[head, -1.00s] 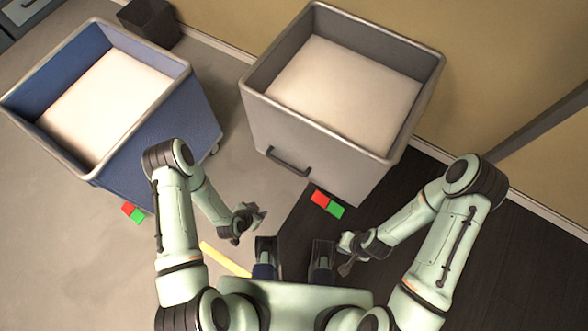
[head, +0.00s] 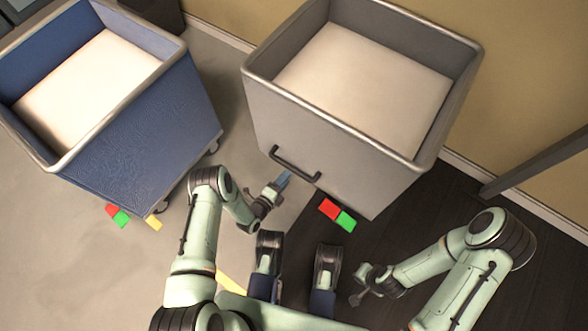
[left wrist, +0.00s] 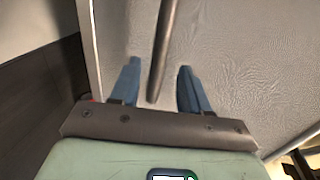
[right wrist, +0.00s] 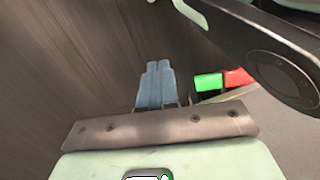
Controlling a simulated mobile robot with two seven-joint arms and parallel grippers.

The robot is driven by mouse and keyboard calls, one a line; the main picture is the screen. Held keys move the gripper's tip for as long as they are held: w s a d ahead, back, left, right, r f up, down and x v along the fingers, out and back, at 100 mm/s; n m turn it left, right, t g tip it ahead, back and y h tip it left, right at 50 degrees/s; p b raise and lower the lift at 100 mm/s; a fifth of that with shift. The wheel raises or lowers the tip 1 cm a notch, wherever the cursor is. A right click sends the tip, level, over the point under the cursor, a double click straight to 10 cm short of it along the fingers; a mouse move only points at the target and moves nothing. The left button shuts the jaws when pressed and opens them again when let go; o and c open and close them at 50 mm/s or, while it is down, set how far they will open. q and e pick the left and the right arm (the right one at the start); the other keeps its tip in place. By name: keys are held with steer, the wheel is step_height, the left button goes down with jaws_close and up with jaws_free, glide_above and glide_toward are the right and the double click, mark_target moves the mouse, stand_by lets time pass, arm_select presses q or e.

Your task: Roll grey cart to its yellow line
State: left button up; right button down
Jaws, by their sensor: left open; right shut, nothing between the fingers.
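The grey cart (head: 330,150) stands against the wall at the upper middle of the head view, with a pale load inside and a dark bar handle (head: 296,163) on its near face. My left gripper (head: 284,180) is just in front of that handle. In the left wrist view, the open blue fingers (left wrist: 160,88) lie on either side of the handle bar (left wrist: 164,50), with no grip on it. My right gripper (head: 360,285) is shut and empty, low over the dark floor. A short yellow strip (head: 231,282) shows on the floor, partly hidden by my arm.
A blue cart (head: 140,140) stands to the left. Red-and-green markers lie by the grey cart (head: 337,214) and by the blue cart (head: 118,215), with a small yellow piece (head: 153,222) nearby. A dark bin (head: 155,12) stands behind. A grey post (head: 530,165) is at right.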

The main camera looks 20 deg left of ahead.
mark_target(293, 169)
arm_select(q)
steer(key=b+x, duration=0.2)
steer(key=x, duration=0.4)
steer(key=shift+w+d, duration=0.1)
steer(key=shift+w, duration=0.15)
arm_select(e)
steer(key=shift+g, duration=0.9)
steer(key=s+f, duration=0.1)
steer(key=s, duration=0.2)
steer(key=s+f, duration=0.1)
steer(key=s, duration=0.1)
steer(key=shift+d+f, duration=0.3)
arm_select(q)
jaws_close()
